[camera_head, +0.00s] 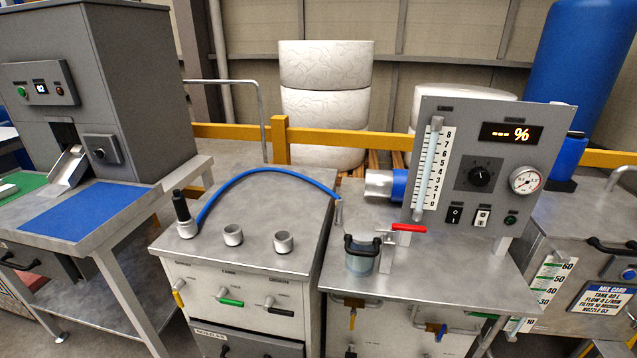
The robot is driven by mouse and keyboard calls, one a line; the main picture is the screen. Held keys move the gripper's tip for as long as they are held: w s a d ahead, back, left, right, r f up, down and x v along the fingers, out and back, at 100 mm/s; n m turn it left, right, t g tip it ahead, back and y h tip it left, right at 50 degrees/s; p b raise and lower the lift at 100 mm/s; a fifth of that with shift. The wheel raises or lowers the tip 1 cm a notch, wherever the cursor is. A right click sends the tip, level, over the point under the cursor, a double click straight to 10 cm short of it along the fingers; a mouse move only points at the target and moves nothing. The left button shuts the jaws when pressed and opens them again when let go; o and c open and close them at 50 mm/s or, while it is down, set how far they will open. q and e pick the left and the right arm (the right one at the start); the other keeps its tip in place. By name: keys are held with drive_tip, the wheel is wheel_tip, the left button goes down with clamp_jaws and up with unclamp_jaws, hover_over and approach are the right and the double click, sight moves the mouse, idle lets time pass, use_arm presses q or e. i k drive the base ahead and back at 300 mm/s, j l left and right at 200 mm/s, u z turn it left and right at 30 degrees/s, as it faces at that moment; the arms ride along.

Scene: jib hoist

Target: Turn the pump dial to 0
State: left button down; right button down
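The grey control panel (450,205) stands upright on the metal bench on the right. A black round dial (481,176) sits on a dark square plate in the middle of the panel; its setting is too small to read. Above it, an orange display (510,134) shows "--- %". A vertical scale (432,168) with a clear tube is left of the dial. A round gauge (525,180) is right of it. Neither of my grippers is in view.
A red-handled valve (408,228) and a small jar (361,255) stand on the bench before the panel. A blue hose (262,174) arches over the middle cabinet. A grey machine (95,85) stands at left.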

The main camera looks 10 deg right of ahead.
sight(479, 177)
drive_tip(key=l+z, duration=0.1)
drive_tip(key=z, duration=0.25)
drive_tip(key=l+z, duration=0.1)
drive_tip(key=z, duration=0.3)
drive_tip(key=l+z, duration=0.1)
drive_tip(key=z, duration=0.25)
